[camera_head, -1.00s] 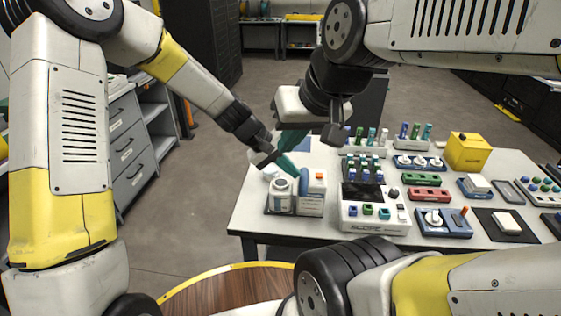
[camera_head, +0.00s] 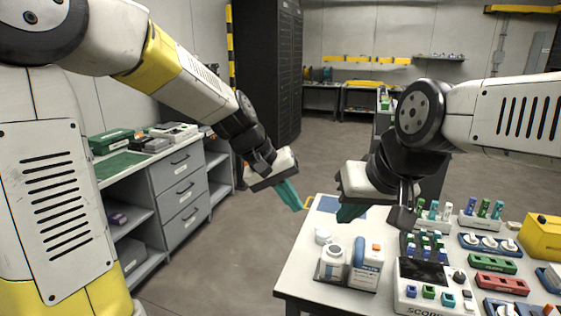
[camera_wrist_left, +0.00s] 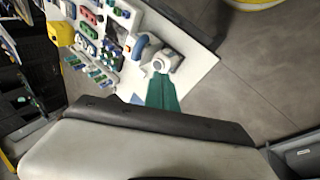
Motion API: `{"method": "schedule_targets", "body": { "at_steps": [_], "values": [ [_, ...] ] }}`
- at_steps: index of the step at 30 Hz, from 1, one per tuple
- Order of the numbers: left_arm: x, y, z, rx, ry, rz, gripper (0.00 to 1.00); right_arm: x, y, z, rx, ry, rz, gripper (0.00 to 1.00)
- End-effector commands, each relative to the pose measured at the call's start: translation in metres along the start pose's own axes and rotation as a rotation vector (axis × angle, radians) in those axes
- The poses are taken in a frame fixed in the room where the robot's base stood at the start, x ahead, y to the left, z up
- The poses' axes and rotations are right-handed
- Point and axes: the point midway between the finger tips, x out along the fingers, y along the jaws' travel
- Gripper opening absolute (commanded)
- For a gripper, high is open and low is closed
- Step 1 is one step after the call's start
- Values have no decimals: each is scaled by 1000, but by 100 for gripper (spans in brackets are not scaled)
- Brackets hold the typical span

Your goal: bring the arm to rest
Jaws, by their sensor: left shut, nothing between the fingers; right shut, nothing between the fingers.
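My left gripper (camera_head: 287,194) hangs in the air left of the white work table (camera_head: 300,270), its teal fingers shut and empty, pointing down and to the right. Its teal fingers (camera_wrist_left: 162,94) also show in the left wrist view, with the table's corner beyond them. My right gripper (camera_head: 350,212) is above the table's back edge, its teal fingers together and partly hidden by its wrist. It holds nothing.
On the table stand a white bottle (camera_head: 333,262), a white box (camera_head: 367,268) with a blue item, a splicer-like device (camera_head: 425,272), coloured racks and a yellow box (camera_head: 541,237). Grey drawers (camera_head: 180,185) stand at left. The floor between is clear.

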Motion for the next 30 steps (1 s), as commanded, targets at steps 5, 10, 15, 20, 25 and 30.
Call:
{"method": "schedule_targets", "body": {
  "at_steps": [5,10,15,20,25,30],
  "values": [
    [-73,-44,35,55,142,-131,0,0,0,0,0,0,0,0],
    [-124,-84,76,84,258,-238,0,0,0,0,0,0,0,0],
    [-152,-114,112,95,342,-310,0,0,0,0,0,0,0,0],
    [-162,-127,129,98,379,-340,0,0,0,0,0,0,0,0],
    [-163,-130,132,99,384,-346,0,0,0,0,0,0,0,0],
    [-163,-129,131,99,384,-345,0,0,0,0,0,0,0,0]
  ]
}}
